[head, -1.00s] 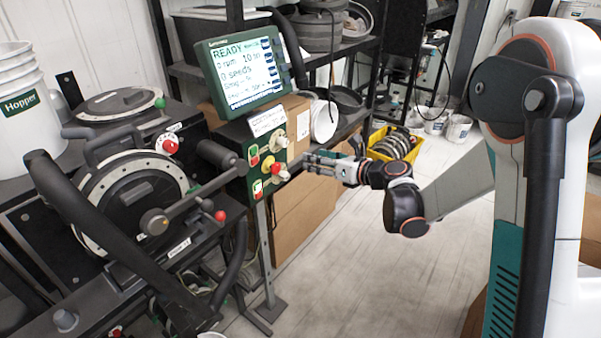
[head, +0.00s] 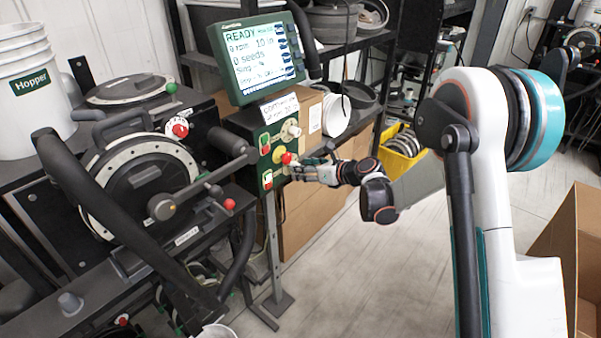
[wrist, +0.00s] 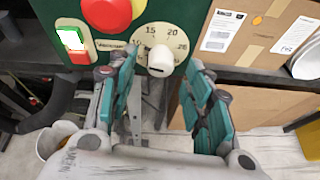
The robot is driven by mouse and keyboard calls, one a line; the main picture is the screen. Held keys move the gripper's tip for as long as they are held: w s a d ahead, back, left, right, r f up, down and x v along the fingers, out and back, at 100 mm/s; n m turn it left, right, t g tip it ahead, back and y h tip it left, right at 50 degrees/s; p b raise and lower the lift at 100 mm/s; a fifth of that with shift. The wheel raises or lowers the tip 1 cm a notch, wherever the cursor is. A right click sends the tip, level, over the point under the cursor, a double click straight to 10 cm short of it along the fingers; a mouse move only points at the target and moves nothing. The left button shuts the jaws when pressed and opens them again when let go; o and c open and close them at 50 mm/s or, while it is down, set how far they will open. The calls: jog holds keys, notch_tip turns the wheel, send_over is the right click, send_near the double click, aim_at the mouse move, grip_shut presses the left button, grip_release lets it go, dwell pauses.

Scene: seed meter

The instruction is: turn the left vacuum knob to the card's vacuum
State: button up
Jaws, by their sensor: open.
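In the wrist view a cream knob (wrist: 160,62) sits on a round pale dial (wrist: 148,40) marked 15, 20 and more, with a vacuum label partly readable. I cannot tell its exact reading or whether it is the left one. My gripper (wrist: 160,80) is open, its teal fingers on either side below the knob, apart from it. In the head view my gripper (head: 288,169) is at the lower part of the green control panel (head: 257,130) and hides the lower dial. A white card (head: 279,108) is above the panel; its writing is too blurred to read.
A red mushroom button (wrist: 107,10) and a lit green switch (wrist: 70,38) are close to the dial's left. A screen (head: 258,58) reading READY stands above. Another pale knob (head: 291,130) is higher on the panel. A cardboard box (wrist: 262,30) stands behind on the right.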

jog(key=shift+x, duration=1.15)
jog(key=c, duration=1)
jog(key=shift+w+d+f+m+g+y+b, duration=0.1)
jog(key=shift+m+g+y+b, duration=0.85)
jog(key=shift+m, duration=1.55)
jog(key=shift+w+d+f+m+g+y+b, duration=0.1)
jog(key=shift+m+g+y+b, duration=0.3)
jog(key=shift+m+y, duration=1.55)
jog(key=shift+w+d+f+m+g+y+b, duration=0.1)
jog(key=shift+m+g+y+b, duration=0.6)
jog(key=shift+m, duration=2.35)
